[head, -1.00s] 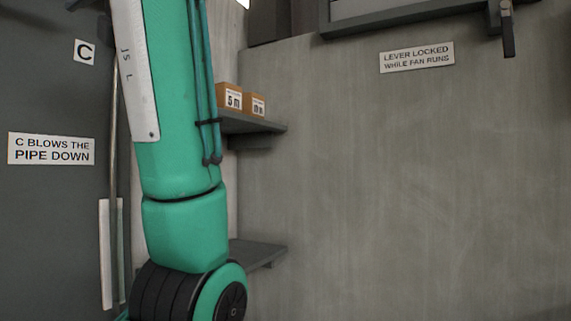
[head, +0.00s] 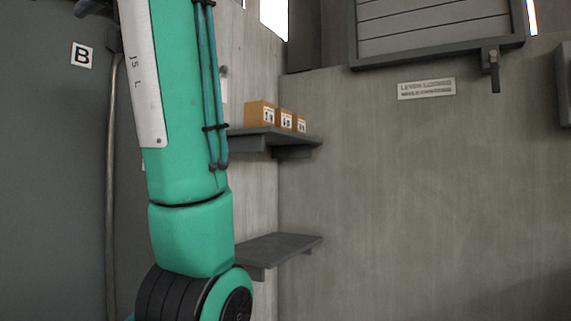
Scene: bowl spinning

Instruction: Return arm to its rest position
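My green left arm, marked "J5 L", comes down through the left part of the head view. It bends at a black and green joint at the bottom edge. Its gripper is out of the picture, so its opening and anything in it are hidden. My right arm and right gripper do not show.
Small orange-brown boxes (head: 261,115) stand on an upper wall shelf (head: 240,143) behind my arm. A lower shelf (head: 285,248) is bare. A plate "B" (head: 82,55) and a pipe (head: 112,190) are left. A slatted shutter (head: 425,28) with a lever (head: 494,72) is upper right, above a blurred sign (head: 426,89).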

